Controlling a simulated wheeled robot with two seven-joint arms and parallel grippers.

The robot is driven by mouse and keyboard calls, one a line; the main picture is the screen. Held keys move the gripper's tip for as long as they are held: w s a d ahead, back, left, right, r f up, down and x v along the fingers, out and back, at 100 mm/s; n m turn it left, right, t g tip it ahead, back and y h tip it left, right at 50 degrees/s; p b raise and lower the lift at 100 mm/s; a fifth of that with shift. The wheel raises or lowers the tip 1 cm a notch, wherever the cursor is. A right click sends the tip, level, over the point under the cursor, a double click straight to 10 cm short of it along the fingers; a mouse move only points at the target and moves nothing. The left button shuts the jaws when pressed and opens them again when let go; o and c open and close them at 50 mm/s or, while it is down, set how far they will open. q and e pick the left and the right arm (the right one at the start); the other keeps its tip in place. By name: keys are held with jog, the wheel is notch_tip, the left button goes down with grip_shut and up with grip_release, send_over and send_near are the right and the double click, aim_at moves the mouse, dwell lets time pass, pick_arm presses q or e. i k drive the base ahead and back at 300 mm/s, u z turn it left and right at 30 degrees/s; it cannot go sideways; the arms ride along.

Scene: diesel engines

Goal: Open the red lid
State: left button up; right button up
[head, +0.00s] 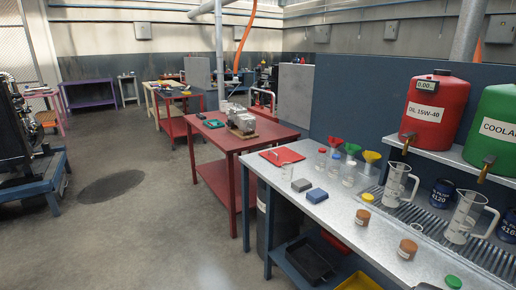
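A small clear bottle (321,166) with a red lid (322,151) stands upright on the grey metal workbench, left of the funnels. The lid appears seated on the bottle; the picture is too small to show how it is fastened. A large red tank (436,105) labelled OIL 15W-40 stands on the raised shelf at the right, and its top is partly visible with a small display on it. Neither of my grippers shows in the head view.
A red table (265,136) stands behind. Open floor (150,235) lies left.

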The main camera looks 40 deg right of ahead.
aim_at(282, 153)
jog(key=z, duration=0.35)
jog(key=i, duration=1)
jog(key=z, duration=1.55)
jog(key=i, duration=0.75)
jog(key=z, duration=0.8)
